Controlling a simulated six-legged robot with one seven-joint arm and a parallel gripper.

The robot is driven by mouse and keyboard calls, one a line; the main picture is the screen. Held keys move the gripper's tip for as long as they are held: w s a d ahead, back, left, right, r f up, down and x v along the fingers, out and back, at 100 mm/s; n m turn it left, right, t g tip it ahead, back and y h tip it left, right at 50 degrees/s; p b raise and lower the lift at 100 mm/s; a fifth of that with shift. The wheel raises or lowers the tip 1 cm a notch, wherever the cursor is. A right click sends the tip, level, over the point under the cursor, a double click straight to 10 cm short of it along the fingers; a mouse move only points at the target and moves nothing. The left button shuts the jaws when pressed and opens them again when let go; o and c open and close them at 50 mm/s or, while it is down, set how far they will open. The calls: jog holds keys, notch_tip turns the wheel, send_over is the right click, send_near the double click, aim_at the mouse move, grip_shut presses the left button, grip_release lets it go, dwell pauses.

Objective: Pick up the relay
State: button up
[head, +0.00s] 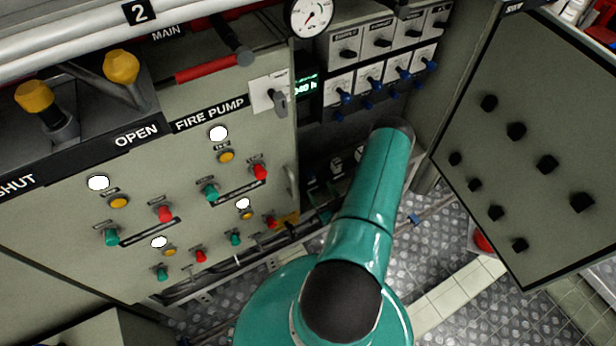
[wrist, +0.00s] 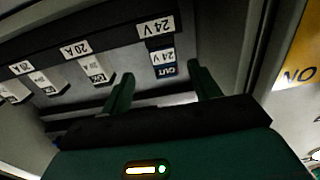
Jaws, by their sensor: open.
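In the wrist view my gripper (wrist: 160,72) is open, with its two green fingers apart and nothing seen between them. Just beyond the fingertips, a small module (wrist: 162,62) with a white "24 V" face and a blue lower end sits under a larger "24 V" label (wrist: 156,27). It lines up roughly with the gap between the fingers. It may be the relay, but I cannot tell for certain. I see no contact with it. In the head view my green arm reaches toward the dark recess under the switches, and my gripper is hidden there.
Similar white modules (wrist: 92,70) marked in amps sit in a row to the left. A yellow sign (wrist: 299,62) is at the right. In the head view, a grey control panel (head: 60,240) stands left and a knobbed panel (head: 535,150) right, with metal floor (head: 450,235) between.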

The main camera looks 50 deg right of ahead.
aim_at(312, 182)
jog(key=x, duration=0.8)
jog(key=shift+a+f, duration=0.1)
jog(key=shift+a, duration=0.2)
jog(key=c, duration=1.1)
